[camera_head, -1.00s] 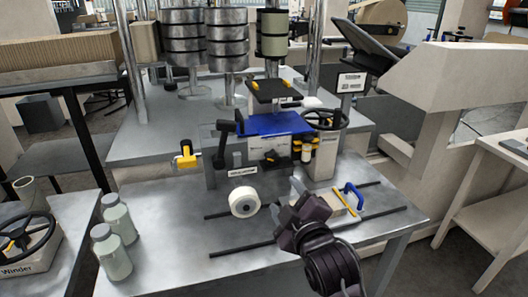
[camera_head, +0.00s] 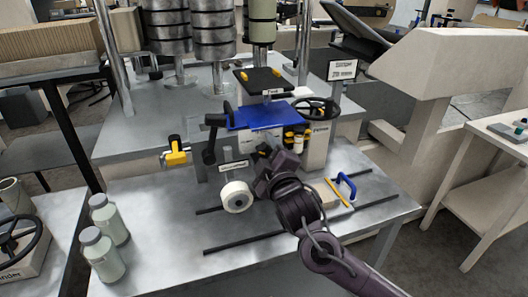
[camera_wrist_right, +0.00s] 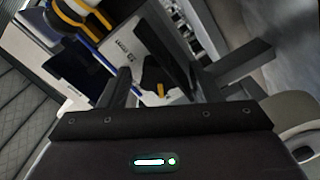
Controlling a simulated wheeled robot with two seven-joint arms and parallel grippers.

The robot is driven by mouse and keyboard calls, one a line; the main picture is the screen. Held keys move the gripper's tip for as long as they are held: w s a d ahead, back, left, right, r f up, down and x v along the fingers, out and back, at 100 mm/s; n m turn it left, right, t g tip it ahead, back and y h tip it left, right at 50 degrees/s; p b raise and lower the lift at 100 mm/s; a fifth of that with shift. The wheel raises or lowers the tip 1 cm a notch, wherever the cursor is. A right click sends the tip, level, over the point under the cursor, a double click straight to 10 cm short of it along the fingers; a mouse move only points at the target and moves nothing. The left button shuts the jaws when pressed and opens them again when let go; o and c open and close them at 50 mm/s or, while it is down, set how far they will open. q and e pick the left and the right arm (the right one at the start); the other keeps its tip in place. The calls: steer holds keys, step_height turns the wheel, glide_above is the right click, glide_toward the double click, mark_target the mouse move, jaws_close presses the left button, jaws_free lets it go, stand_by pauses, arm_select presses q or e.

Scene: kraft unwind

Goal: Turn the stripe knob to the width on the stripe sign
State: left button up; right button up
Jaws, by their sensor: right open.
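A black knob with a yellow pointer mark (camera_wrist_right: 154,78) sits on the white machine front in the right wrist view. It appears between the two fingers of my right gripper (camera_wrist_right: 178,80), which is open and holds nothing. In the head view my right gripper (camera_head: 266,172) is in front of the machine (camera_head: 232,170) and hides the knob there. A white sign with dark print (camera_head: 342,70) stands at the right behind the machine; its print is too small to read, so I cannot tell whether it is the stripe sign. My left gripper is not in view.
A blue plate (camera_head: 262,116) tops the machine, with a black handwheel (camera_head: 316,108) at its right. A white roll (camera_head: 236,196) and a blue-handled board (camera_head: 325,194) are on the metal table. Two bottles (camera_head: 103,254) stand at the left. The table front is largely clear.

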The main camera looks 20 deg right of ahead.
steer(key=c, duration=1)
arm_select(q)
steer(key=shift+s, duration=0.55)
arm_select(e)
steer(key=m+p, duration=0.2)
steer(key=shift+r+m, duration=0.1)
steer(key=shift+m, duration=0.2)
steer(key=m+p, duration=0.1)
steer(key=m, duration=0.1)
steer(key=shift+m, duration=0.4)
steer(key=m+p, duration=0.2)
steer(key=m, duration=0.1)
steer(key=shift+d, duration=0.1)
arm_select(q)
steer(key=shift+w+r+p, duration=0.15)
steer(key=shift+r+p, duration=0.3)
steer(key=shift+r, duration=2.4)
arm_select(e)
steer(key=shift+m, duration=1.6)
